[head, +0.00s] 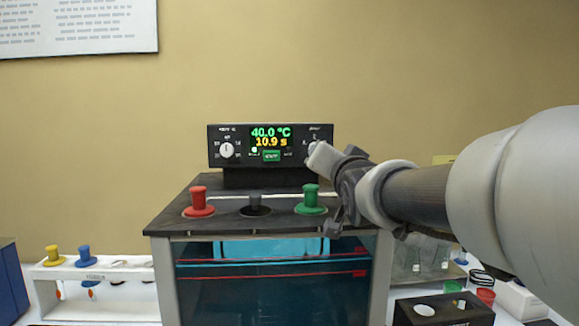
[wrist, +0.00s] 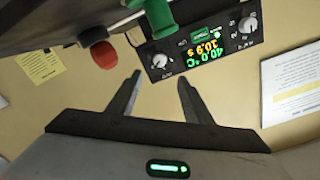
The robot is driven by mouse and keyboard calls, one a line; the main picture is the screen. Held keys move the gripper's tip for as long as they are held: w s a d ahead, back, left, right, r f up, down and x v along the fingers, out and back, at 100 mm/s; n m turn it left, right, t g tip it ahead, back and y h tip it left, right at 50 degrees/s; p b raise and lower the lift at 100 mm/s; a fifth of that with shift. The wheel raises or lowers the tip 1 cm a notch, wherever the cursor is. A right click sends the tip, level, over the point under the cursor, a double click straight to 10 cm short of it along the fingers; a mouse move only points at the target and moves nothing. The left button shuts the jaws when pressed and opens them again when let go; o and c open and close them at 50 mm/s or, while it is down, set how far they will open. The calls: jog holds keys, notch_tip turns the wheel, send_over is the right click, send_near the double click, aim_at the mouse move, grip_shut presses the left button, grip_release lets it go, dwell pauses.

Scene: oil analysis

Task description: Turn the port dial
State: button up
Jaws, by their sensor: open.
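The control box (head: 240,161) stands behind the bath, its display reading 40.0 °C and 10.9 s. It has a white dial on each side. My gripper (wrist: 157,82) is open and empty, with no contact visible. The other dial (head: 227,149) also shows in the wrist view (wrist: 247,25). Its label is too small to read.
Red (head: 198,203), black (head: 255,206) and green (head: 311,202) stoppers stand on the bath lid below the box, the green one close to my gripper. A white rack (head: 60,305) stands at left. Small containers are at right.

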jog(key=s, duration=0.3)
jog(key=s+f+n+g+p, duration=0.3)
jog(key=s+f+g, duration=0.3)
jog(key=s, duration=0.7)
jog(key=s+f+n+g+p, duration=0.3)
jog(key=s+f+g+p, duration=0.3)
jog(key=s+f, duration=0.5)
jog(key=s, duration=0.3)
jog(key=shift+s, duration=0.25)
jog(key=shift+a, duration=0.1)
